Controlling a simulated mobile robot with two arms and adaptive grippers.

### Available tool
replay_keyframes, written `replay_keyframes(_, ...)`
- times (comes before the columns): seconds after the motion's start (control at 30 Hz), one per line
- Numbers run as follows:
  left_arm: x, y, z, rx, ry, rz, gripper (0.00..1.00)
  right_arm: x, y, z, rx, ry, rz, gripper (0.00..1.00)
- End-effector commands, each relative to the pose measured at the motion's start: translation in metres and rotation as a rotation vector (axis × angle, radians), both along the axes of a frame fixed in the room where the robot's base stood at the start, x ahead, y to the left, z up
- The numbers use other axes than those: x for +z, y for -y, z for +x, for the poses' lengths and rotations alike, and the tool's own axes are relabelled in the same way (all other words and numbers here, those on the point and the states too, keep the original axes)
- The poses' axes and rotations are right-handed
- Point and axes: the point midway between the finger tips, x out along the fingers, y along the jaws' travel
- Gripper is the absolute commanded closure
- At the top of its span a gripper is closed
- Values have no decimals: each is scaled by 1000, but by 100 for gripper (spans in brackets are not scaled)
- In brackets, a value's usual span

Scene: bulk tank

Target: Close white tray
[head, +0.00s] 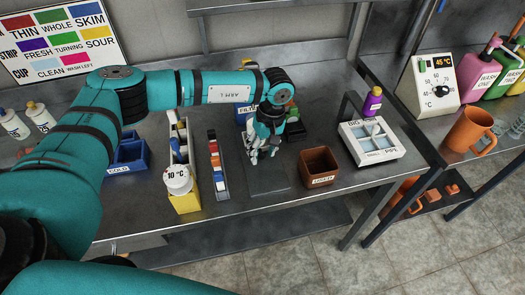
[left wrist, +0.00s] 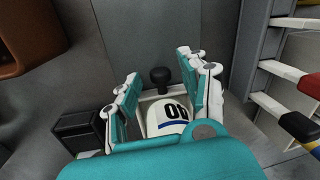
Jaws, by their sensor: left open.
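The white tray (head: 362,151) is a shallow white box with compartments on the right of the bench. Its front carries labels, and a dark bar stands at its back left. My left gripper (head: 262,156) points down over the middle of the bench, left of the tray and apart from it. In the left wrist view its two fingers (left wrist: 162,92) are spread. A white rounded piece with dark marks (left wrist: 168,117) shows between them, with a black knob (left wrist: 161,77) beyond it. I cannot tell whether the fingers touch this piece. My right gripper is not in view.
A brown bin (head: 319,168) stands between my left gripper and the white tray. A purple bottle (head: 372,101) is behind the tray. A rack of coloured strips (head: 217,165) and a yellow holder (head: 186,202) stand left of the gripper. The bench front is clear.

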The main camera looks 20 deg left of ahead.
Motion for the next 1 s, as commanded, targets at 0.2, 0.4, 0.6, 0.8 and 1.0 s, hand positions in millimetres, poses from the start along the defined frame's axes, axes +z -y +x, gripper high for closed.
replay_keyframes(0.2,39,4,5,0,5,-2,56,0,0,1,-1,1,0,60)
replay_keyframes(0.4,81,9,10,1,5,-2,56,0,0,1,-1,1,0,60)
replay_keyframes(0.6,107,12,12,1,2,-1,56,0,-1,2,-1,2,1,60)
replay_keyframes(0.8,114,13,13,1,1,-1,56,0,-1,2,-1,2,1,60)
replay_keyframes(1.0,114,13,13,1,1,-1,58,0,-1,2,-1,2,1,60)
